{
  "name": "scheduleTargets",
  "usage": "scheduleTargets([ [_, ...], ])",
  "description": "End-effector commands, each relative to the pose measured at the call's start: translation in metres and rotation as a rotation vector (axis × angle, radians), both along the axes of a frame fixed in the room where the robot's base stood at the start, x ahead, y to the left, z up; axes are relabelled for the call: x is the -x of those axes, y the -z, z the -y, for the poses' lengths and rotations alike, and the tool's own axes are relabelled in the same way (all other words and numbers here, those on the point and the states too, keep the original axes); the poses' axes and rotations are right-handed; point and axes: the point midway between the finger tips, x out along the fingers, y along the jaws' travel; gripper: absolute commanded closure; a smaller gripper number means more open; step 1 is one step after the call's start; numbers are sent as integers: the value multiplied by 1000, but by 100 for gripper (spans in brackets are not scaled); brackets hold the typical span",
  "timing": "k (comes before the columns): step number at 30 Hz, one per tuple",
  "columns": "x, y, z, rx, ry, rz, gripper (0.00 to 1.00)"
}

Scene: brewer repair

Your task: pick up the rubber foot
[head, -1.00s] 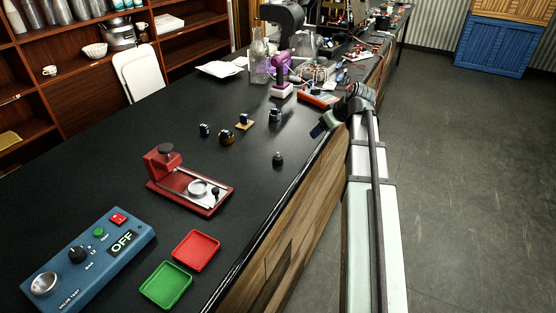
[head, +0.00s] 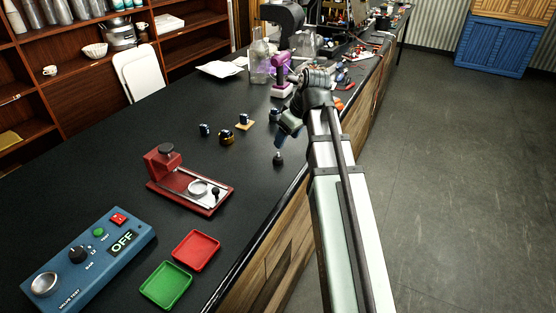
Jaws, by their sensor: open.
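A small dark knob-shaped piece (head: 278,159), which looks like the rubber foot, stands on the black counter near its right edge. My gripper (head: 281,143) is open just above and beside this piece in the picture. I cannot tell its exact height or whether it touches the piece. The fingers are small and partly dark against the counter.
A red fixture (head: 165,170), red tray (head: 196,250), green tray (head: 166,286) and blue test box (head: 90,257) reading OFF are nearer. Glassware (head: 259,62) and a purple tool (head: 280,70) stand behind.

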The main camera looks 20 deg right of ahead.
Motion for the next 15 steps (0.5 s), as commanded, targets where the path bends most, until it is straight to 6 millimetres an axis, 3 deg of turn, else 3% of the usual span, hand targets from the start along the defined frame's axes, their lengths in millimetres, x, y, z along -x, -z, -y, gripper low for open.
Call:
scheduleTargets([
  [6,-8,25,-6,0,0,-2,35],
  [15,-12,36,-8,0,0,0,35],
])
